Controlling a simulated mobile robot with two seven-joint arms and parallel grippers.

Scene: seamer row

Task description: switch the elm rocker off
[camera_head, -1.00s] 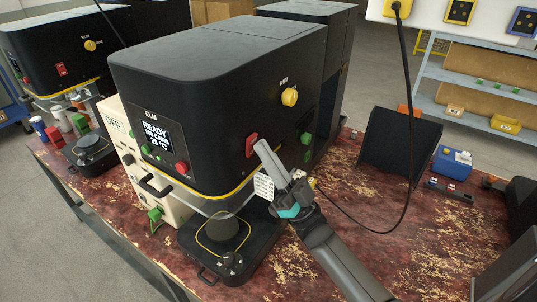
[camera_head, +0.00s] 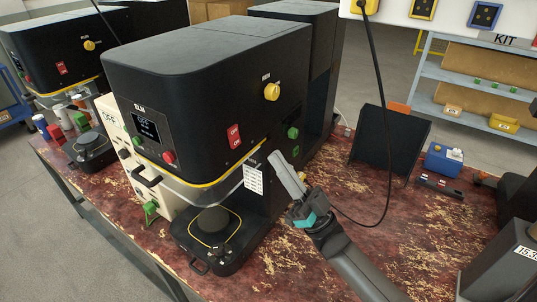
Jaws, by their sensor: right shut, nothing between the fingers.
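The black seamer labelled ELM (camera_head: 180,70) stands in the middle of the bench. Its red rocker (camera_head: 234,136) is on the side panel, below and left of a yellow knob (camera_head: 271,91). The rocker is uncovered and has white marks, too small to read surely. The ELM display (camera_head: 147,128) on the front is dark with small, faint text. My right gripper (camera_head: 275,158) is shut and empty, to the right of and below the rocker, apart from it. Its fingers point up and left towards the machine's side. My left gripper is not in view.
A green button (camera_head: 293,133) is right of the rocker, and a red button (camera_head: 168,156) is on the front. A second seamer (camera_head: 60,50) stands at the left. A black stand (camera_head: 385,140) and a blue box (camera_head: 443,160) are at the right. A black cable hangs behind my right arm.

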